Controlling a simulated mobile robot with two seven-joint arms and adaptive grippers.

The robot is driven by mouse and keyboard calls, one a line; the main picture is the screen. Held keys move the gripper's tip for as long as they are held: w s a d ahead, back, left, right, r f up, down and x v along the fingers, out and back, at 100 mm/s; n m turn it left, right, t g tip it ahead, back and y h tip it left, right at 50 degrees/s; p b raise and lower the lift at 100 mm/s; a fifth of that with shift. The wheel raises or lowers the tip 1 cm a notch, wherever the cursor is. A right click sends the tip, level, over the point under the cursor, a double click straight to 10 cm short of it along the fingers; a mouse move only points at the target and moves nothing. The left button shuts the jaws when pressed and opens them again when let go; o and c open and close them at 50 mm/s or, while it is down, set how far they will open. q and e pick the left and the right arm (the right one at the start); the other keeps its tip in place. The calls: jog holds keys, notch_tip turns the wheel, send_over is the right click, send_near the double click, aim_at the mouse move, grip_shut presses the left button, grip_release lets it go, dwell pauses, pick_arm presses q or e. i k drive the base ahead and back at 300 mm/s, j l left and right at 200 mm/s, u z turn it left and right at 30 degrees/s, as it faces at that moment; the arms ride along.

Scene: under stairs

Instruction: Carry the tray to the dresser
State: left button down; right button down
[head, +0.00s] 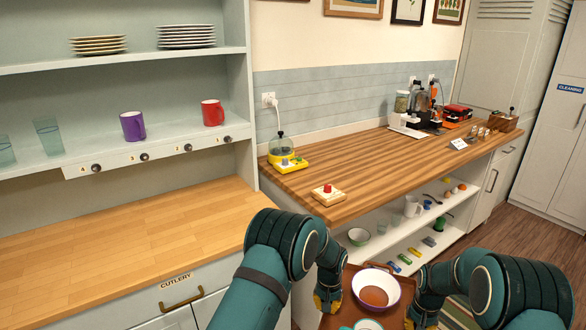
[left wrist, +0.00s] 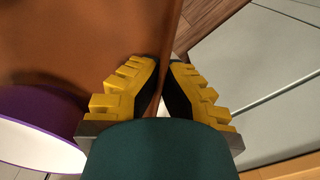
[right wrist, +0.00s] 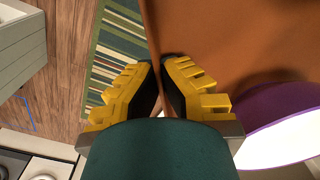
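The brown tray (head: 404,284) is low in front of me in the head view, between my two arms. A white bowl (head: 391,284) with a purple outside and brown in its middle stands on it, with a teal item (head: 366,325) cut off by the lower edge. My left gripper (head: 329,304) is shut on the tray's left rim; the rim (left wrist: 165,60) runs between its fingers in the left wrist view. My right gripper (head: 424,312) is shut on the right rim (right wrist: 153,40). The dresser (head: 130,225) stands at the left, with a wooden top, shelves and a cutlery drawer.
The dresser's wooden top is clear. Plates (head: 186,36), a purple mug (head: 133,126), a red mug (head: 212,112) and glasses are on its shelves. A counter (head: 370,160) at right holds a yellow appliance (head: 284,155) and a red-button box (head: 328,194). Open floor (head: 520,245) lies right.

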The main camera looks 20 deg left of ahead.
aim_at(65, 276)
jog(key=l+u, duration=0.1)
jog(key=u, duration=0.35)
jog(key=l+u, duration=0.1)
jog(key=u, duration=0.75)
jog(key=k, duration=0.05)
